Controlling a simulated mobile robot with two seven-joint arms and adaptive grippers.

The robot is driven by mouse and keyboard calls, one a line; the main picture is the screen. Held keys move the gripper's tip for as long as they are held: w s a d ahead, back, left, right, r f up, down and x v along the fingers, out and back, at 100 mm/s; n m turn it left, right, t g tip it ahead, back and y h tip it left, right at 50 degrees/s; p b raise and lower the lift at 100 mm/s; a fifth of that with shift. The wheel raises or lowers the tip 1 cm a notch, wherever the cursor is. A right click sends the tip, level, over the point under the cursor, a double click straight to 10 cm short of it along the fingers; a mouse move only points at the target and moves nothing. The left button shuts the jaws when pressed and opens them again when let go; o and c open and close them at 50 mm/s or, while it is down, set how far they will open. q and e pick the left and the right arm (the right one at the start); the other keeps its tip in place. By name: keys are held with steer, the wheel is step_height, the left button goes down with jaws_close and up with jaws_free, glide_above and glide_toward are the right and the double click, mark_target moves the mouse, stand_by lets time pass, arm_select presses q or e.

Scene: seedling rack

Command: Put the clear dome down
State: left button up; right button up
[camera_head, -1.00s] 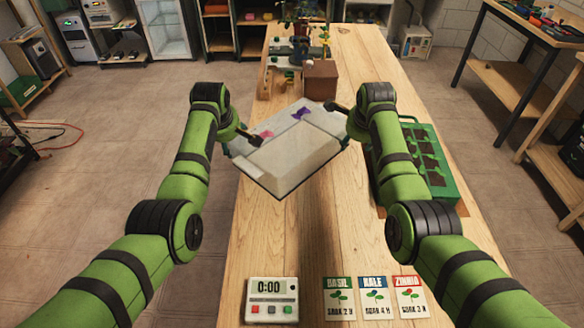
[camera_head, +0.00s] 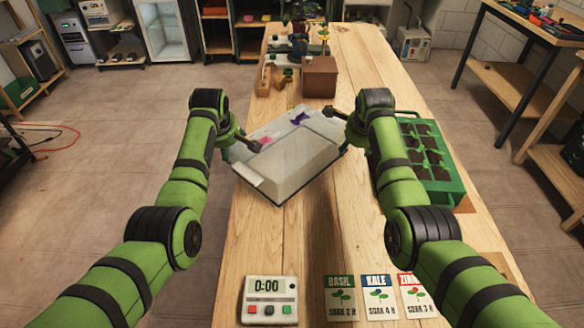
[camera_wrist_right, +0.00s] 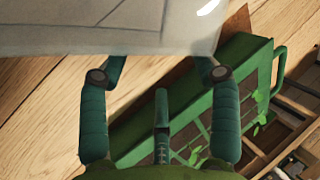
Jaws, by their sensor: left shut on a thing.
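The clear dome (camera_head: 290,160) is a pale, see-through box shape, turned at an angle above or on the middle of the wooden table. Whether its rim touches the table I cannot tell. My left gripper (camera_head: 246,144) is shut on its left side. My right gripper (camera_head: 338,114) is at its right side.
A green seedling tray (camera_head: 447,185) with dark cells stands right of the dome. A brown box (camera_head: 320,78) is behind it. A timer (camera_head: 269,302) and seed cards (camera_head: 341,298) lie at the front. The table between the dome and the timer is clear.

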arm_select(q)
steer(key=shift+w+d+f+b, duration=0.1)
steer(key=shift+d+f+b, duration=0.2)
steer(key=shift+d, duration=0.45)
arm_select(e)
steer(key=shift+s+a+f, duration=0.15)
steer(key=shift+a+f, duration=0.5)
steer(key=shift+a, duration=0.15)
arm_select(q)
steer(key=shift+o, duration=0.7)
steer(key=shift+a, duration=0.7)
arm_select(e)
steer(key=shift+d+r, duration=0.1)
steer(key=shift+d, duration=0.65)
arm_select(q)
steer(key=o, duration=0.4)
steer(key=shift+a, duration=0.45)
arm_select(e)
steer(key=shift+d, duration=0.35)
steer(key=shift+d+r, duration=0.1)
steer(key=shift+d, duration=0.15)
arm_select(q)
steer(key=shift+a, duration=0.3)
arm_select(e)
steer(key=o, duration=0.5)
arm_select(q)
steer(key=shift+f, duration=0.1)
arm_select(e)
steer(key=shift+d, duration=0.1)
